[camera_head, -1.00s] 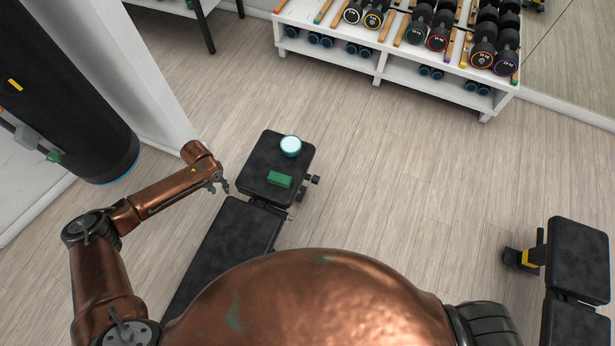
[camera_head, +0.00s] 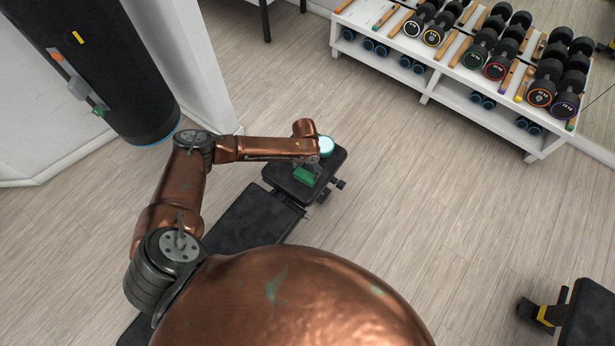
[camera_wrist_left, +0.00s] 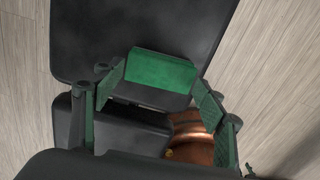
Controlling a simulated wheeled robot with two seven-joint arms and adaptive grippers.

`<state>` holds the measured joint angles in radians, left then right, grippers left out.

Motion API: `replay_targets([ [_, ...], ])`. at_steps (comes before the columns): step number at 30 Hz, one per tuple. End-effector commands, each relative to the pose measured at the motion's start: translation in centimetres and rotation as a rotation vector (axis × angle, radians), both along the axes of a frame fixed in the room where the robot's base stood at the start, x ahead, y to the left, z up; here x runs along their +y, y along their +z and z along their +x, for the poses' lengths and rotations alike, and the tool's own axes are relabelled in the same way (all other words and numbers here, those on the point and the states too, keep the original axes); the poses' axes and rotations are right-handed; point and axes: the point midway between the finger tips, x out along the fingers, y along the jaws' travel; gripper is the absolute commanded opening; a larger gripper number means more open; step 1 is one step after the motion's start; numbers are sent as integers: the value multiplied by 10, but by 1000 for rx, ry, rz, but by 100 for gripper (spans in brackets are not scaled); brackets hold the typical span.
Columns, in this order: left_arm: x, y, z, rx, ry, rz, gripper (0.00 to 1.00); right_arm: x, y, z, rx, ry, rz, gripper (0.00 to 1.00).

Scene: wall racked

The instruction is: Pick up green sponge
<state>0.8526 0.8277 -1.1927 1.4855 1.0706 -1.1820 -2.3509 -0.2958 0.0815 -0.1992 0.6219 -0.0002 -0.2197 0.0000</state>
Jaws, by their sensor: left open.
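The green sponge (camera_head: 303,175) lies on the black padded seat of a bench (camera_head: 325,172), near the seat's edge by the longer pad. In the left wrist view the sponge (camera_wrist_left: 160,69) shows as a green block ahead of the fingers. My left gripper (camera_wrist_left: 159,82) is open, one finger toward each end of the sponge. I cannot tell how much height separates fingers and sponge. In the head view the left gripper (camera_head: 312,168) is over the seat, largely hidden by its own arm. My right gripper is not in view.
The bench's longer pad (camera_head: 245,218) lies nearer me. A white dumbbell rack (camera_head: 455,97) stands at the back right, a black punching bag (camera_head: 95,70) at the left. Open floor lies right.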

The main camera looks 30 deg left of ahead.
Motion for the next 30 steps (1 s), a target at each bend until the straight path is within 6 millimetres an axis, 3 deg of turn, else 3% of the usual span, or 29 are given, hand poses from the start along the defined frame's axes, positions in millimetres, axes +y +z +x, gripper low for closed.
replay_targets([
  [9, -2, -45, 1, 4, -2, 0, 89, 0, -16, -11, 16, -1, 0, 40],
  [17, -2, -47, 2, 0, -2, 0, 89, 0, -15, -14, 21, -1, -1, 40],
  [30, -2, -47, 2, 0, -2, 0, 60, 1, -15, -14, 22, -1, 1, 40],
])
